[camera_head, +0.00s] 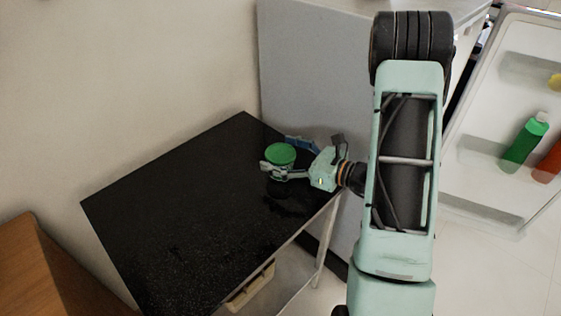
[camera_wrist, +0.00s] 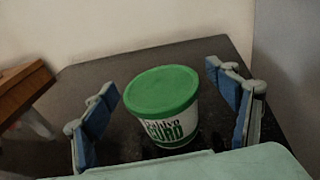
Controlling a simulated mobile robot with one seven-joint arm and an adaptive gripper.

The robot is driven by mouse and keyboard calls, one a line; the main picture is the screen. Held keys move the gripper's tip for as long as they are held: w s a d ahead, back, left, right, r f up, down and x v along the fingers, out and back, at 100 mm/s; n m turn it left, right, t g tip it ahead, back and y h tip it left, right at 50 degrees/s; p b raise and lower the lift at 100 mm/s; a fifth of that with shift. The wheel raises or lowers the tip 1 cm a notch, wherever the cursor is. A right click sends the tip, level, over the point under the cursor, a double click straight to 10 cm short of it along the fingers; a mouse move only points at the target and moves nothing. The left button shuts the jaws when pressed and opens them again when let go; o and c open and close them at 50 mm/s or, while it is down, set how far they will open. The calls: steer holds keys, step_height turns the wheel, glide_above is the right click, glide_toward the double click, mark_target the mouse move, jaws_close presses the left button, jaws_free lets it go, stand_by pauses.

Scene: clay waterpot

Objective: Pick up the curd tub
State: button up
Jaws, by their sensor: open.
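The curd tub (camera_wrist: 163,105) is white with a green lid and green lettering, and stands upright on the black table (camera_head: 180,220). In the head view its green lid (camera_head: 281,154) shows near the table's far right corner. My gripper (camera_head: 276,158) is open around the tub, with one finger on each side. In the wrist view the tub sits between the blue-padded fingers of my gripper (camera_wrist: 163,100), with a gap visible on both sides. The left gap looks small.
A grey cabinet side (camera_head: 315,90) stands close behind the table's right end. An open fridge door (camera_head: 490,150) with a green bottle (camera_head: 525,142) and an orange-red bottle (camera_head: 549,163) is at the right. A wooden piece (camera_head: 45,270) is at the lower left. The table's left part is clear.

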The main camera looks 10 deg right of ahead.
steer(key=shift+c, duration=0.2)
steer(key=c, duration=1.5)
steer(key=shift+c, duration=0.3)
steer(key=shift+r, duration=0.15)
